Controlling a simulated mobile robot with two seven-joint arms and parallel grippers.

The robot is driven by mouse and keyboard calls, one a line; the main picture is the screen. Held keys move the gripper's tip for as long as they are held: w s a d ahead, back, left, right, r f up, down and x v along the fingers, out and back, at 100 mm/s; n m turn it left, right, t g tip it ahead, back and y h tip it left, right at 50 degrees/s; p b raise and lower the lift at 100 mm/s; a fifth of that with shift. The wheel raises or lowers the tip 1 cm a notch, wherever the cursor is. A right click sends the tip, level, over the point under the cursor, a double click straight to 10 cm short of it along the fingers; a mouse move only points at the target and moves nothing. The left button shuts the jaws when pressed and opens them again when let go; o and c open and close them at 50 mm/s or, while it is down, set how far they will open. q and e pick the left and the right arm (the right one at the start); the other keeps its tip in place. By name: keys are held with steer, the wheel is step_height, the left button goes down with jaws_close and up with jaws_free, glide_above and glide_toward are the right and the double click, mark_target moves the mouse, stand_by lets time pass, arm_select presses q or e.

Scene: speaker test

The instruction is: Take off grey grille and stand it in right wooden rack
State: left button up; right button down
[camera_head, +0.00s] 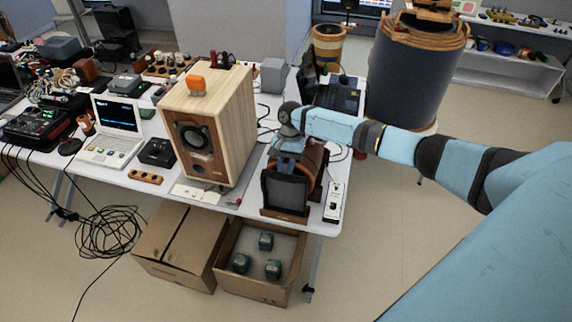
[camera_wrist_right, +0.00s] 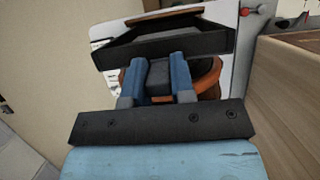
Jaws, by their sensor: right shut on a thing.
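The wooden speaker (camera_head: 222,120) stands on the white table with its front bare and a dark round driver showing. My right gripper (camera_head: 288,169) is right of it, reaching down, shut on the upper part of the dark grey grille (camera_head: 285,192). The grille is roughly upright at the right wooden rack (camera_head: 285,214), whose brown edge shows along its foot. I cannot tell whether it rests fully in the rack. In the right wrist view, my blue fingers (camera_wrist_right: 163,66) grip the grille (camera_wrist_right: 165,42). My left gripper is not in view.
A white power strip (camera_head: 335,202) lies right of the rack near the table's edge. An orange block (camera_head: 196,85) sits on the speaker. Left are a laptop (camera_head: 117,125) and a small black box (camera_head: 157,152). Open cardboard box (camera_head: 235,282) stands on the floor below.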

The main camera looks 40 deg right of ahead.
steer(key=shift+f, duration=0.6)
steer(key=c, duration=0.9)
jaws_free()
